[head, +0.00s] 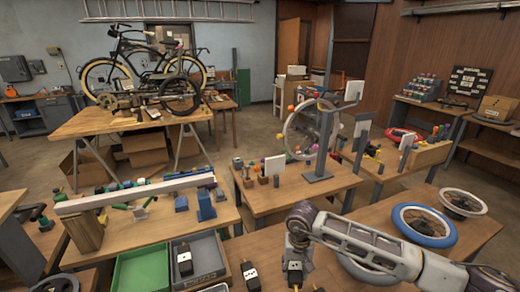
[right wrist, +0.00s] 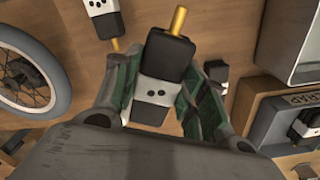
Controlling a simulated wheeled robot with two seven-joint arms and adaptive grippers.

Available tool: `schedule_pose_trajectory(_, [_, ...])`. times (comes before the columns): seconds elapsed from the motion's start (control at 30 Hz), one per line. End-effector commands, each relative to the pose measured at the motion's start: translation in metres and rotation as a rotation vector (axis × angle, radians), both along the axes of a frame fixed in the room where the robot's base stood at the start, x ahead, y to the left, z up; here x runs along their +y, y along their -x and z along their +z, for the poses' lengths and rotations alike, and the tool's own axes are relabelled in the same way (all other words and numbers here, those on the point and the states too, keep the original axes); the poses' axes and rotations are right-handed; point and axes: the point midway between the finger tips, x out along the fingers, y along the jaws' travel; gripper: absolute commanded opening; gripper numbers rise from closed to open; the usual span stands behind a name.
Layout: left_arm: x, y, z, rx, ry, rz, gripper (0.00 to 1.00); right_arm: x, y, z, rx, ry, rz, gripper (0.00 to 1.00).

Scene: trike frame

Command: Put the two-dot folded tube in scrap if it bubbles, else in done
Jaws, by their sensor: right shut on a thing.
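The two-dot folded tube (right wrist: 165,60) is a black block with a brass stem and a pale label bearing two dots. My right gripper (right wrist: 160,105) is shut on it, with a dark green finger on each side. In the head view my right gripper (head: 295,268) is at the bottom, over the wooden bench, with the tube's pale label showing below it. No bubbles show in either view. A green tray (head: 118,284) and a grey tray (head: 222,256) stand to its left; the grey one has a lettered front and holds another black tube (head: 184,259). My left gripper is out of view.
Another folded tube (head: 250,274) stands between the grey tray and my right gripper. A further labelled tube (right wrist: 103,15) shows at the wrist view's top left. A pale open container (right wrist: 288,62) is at the wrist view's upper right.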

Motion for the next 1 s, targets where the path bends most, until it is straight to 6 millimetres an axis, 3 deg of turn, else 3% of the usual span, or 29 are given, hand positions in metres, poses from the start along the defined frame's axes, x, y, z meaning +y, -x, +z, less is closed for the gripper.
schedule_pose_trajectory(0.27, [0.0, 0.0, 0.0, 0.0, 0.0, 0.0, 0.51, -0.017, -0.005, 0.012, -0.001, 0.0, 0.18, 0.1])
schedule_pose_trajectory(0.7, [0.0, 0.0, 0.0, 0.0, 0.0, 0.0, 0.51, -0.098, -0.035, 0.051, 0.0, 0.0, 0.075, 0.1])
schedule_pose_trajectory(1.0, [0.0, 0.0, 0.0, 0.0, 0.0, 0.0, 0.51, -0.106, -0.038, 0.055, 0.0, 0.0, 0.065, 0.1])
